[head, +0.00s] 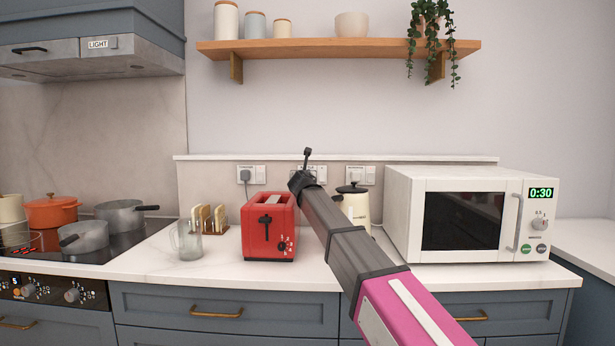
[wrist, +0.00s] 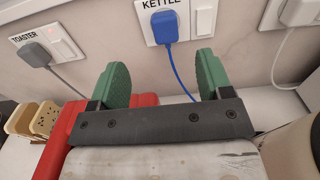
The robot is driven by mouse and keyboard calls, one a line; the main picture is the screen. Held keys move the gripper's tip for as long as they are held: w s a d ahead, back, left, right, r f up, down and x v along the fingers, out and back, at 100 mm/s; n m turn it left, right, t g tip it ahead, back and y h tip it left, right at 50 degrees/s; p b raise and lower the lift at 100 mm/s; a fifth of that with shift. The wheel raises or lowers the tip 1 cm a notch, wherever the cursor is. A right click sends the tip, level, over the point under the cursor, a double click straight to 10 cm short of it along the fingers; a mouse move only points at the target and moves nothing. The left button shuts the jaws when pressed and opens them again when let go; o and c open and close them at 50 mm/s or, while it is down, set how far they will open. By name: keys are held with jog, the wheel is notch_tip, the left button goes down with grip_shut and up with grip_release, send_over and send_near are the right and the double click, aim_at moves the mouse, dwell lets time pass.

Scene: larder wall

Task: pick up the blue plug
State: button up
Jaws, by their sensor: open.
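The blue plug (wrist: 165,26) sits in the socket plate labelled KETTLE (wrist: 197,20) in the wrist view, with its blue cord hanging down. My gripper (wrist: 160,75) is open, its two green fingers pointing up at the wall. The plug lies ahead of the gap between the fingertips, apart from them, and nothing is between the fingers but the cord behind. In the head view my gripper (head: 307,152) is in front of the middle socket and hides the blue plug.
A grey plug (wrist: 33,53) in the TOASTER socket is on the left, and a white plug (wrist: 298,12) is on the right. The red toaster (head: 268,227), cream kettle (head: 355,206) and white microwave (head: 400,215) stand on the counter. A wooden shelf (head: 335,49) hangs above.

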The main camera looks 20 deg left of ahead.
jog(key=x, duration=1.1)
jog(key=shift+d+r, duration=0.2)
jog(key=shift+d, duration=0.1)
jog(key=c, duration=1.1)
